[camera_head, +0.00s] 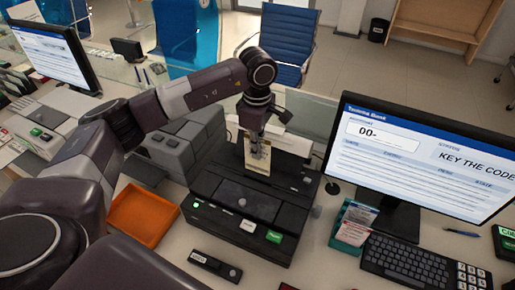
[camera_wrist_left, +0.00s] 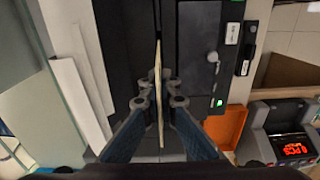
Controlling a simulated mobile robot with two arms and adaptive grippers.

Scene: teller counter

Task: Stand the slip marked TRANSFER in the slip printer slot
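My left gripper (camera_head: 259,142) is over the rear part of the black slip printer (camera_head: 243,200), pointing down. It is shut on a cream slip (camera_head: 257,162), which stands upright between the fingers. In the left wrist view the slip (camera_wrist_left: 158,82) shows edge-on between the fingertips (camera_wrist_left: 160,98), close to a dark slot line (camera_wrist_left: 157,12) in the printer. I cannot tell whether its lower edge is inside the slot. The marking on the slip is too small to read. My right gripper is not in view.
An orange tray (camera_head: 143,214) lies left of the printer, and a grey machine (camera_head: 183,146) stands behind it. A monitor (camera_head: 420,160), keyboard (camera_head: 408,268) and teal leaflet holder (camera_head: 352,228) stand to the right. A small dark device (camera_head: 214,266) lies in front. A glass screen runs behind.

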